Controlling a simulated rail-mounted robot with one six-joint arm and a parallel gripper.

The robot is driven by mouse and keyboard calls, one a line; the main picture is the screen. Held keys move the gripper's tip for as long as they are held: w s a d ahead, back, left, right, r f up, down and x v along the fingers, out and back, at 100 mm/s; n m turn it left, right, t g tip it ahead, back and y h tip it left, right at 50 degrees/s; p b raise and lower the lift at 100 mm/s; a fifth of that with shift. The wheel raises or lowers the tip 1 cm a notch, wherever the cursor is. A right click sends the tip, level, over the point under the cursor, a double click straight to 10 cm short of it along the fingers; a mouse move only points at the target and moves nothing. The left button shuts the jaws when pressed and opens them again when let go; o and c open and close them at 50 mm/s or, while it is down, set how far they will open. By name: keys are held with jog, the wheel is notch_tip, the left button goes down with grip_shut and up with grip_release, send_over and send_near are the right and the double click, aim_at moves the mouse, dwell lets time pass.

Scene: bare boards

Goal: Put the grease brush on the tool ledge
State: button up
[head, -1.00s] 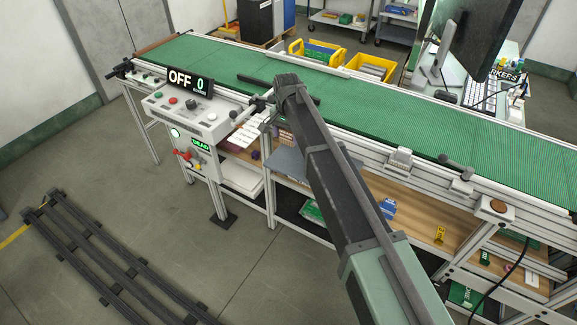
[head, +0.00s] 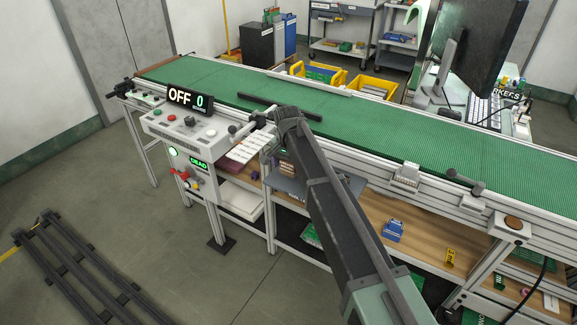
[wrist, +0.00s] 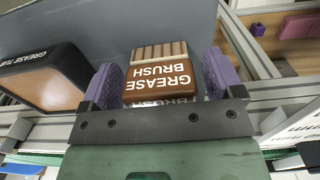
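The grease brush (wrist: 160,78), a brown block with pale bristle stripes and a white label, is between the two purple fingers of my gripper (wrist: 163,78) in the wrist view. The fingers flank it closely; I cannot tell whether both touch it. A grey flat surface (wrist: 165,18) lies behind the brush; contact between them is unclear. A grey ledge (head: 288,184) shows below the conveyor's near side in the head view, partly covered by my arm. My gripper and the brush are hidden or too small to make out there.
A dark grease tub (wrist: 45,78) with a brown face stands left of my gripper in the wrist view. The green conveyor (head: 400,120) runs above the ledge. A control box (head: 190,128) is to the left, and a wooden shelf (head: 420,240) holds a blue box (head: 393,231).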

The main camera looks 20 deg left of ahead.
notch_tip(320, 180, up, 12)
jog(key=p, duration=1.2)
jog(key=shift+r, duration=0.25)
jog(key=shift+a+f, duration=0.1)
jog(key=s+d, duration=0.3)
jog(key=d, duration=0.8)
jog(key=s+d, duration=0.3)
jog(key=d, duration=0.8)
jog(key=s+d+n, duration=0.2)
jog(key=s+d, duration=1.4)
jog(key=d, duration=0.5)
jog(key=shift+s, duration=0.3)
